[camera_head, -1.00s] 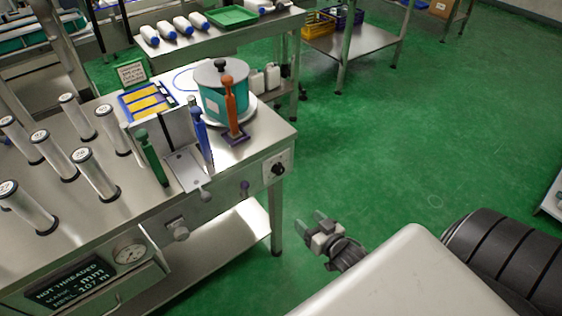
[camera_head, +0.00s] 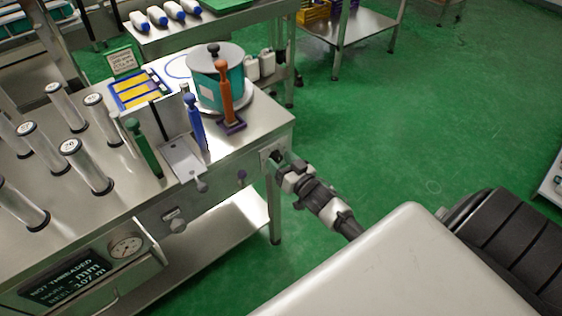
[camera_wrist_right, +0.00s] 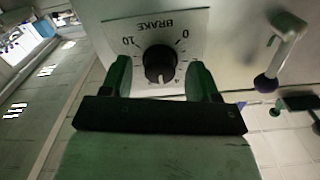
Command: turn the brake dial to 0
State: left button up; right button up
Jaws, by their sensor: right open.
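The brake dial (camera_wrist_right: 160,62) is a round black knob on a white plate (camera_wrist_right: 198,20) marked BRAKE. The lettering appears upside down in the right wrist view, with 10 to the left of the knob and 0 to the upper right. A pale mark shows at the knob's lower edge; I cannot tell its exact reading. My right gripper (camera_wrist_right: 160,72) is open, with one finger on each side of the knob and small gaps visible. In the head view, my right gripper (camera_head: 281,170) is at the table's right end panel and partly hides the dial. My left gripper is not in view.
A small lever with a dark ball end (camera_wrist_right: 266,82) sticks out to the right of the plate. On the steel table (camera_head: 105,208) stand a teal drum (camera_head: 205,85), an orange handle (camera_head: 225,90) and several metal posts. Green floor right of the table is open.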

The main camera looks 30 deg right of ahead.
jog(key=shift+w, duration=0.1)
jog(key=shift+c, duration=0.7)
jog(key=c, duration=0.8)
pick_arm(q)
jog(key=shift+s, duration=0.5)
